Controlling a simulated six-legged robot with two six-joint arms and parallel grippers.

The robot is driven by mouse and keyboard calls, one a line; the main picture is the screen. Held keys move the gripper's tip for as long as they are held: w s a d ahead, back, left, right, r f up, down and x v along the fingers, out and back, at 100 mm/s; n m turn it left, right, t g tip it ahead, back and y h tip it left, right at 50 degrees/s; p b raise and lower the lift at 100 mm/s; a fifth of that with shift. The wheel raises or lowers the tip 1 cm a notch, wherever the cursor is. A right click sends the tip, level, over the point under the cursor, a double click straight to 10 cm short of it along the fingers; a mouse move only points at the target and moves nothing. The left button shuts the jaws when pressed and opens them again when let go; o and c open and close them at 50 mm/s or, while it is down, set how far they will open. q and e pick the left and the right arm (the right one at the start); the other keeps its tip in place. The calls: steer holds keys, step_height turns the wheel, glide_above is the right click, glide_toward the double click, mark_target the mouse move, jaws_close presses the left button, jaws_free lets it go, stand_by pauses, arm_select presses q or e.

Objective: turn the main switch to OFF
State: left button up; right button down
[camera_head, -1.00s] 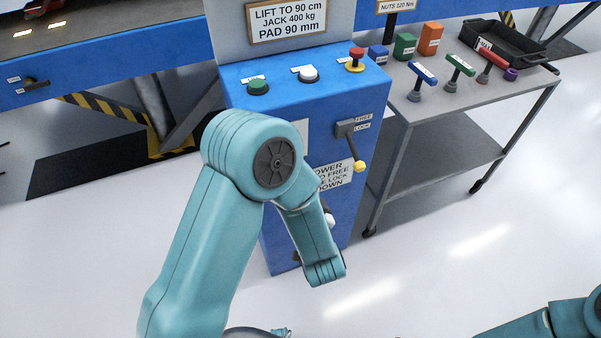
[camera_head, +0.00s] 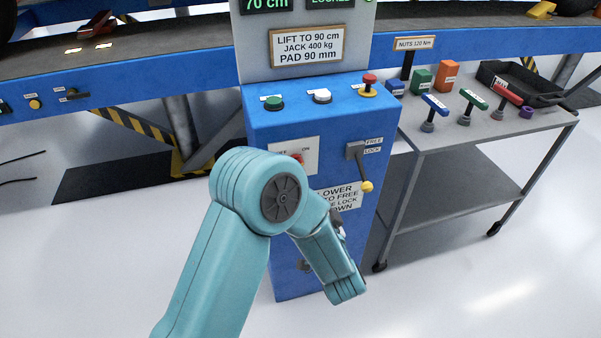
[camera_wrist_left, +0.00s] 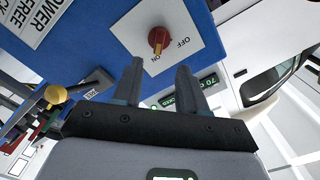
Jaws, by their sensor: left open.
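The main switch is a red knob (camera_wrist_left: 159,38) with a yellow mark on a white plate (camera_wrist_left: 186,28) labelled OFF and ON. Its yellow mark is on the side of the ON label. In the head view the plate (camera_head: 311,147) is on the front of the blue pedestal (camera_head: 341,127), partly hidden by my left arm. My left gripper (camera_wrist_left: 160,70) is open and empty in the wrist view, its fingertips pointing toward the plate, apart from the knob. My right gripper is not in view.
A lever with a yellow ball (camera_head: 366,186), labelled FREE and LOCK, is right of the switch. Green (camera_head: 273,103), white (camera_head: 321,96) and red (camera_head: 369,84) buttons are on the pedestal's top. A grey cart (camera_head: 470,142) with tools stands at the right.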

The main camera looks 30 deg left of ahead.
arm_select(q)
steer(key=x, duration=1)
steer(key=shift+w+d, duration=0.1)
jaws_close()
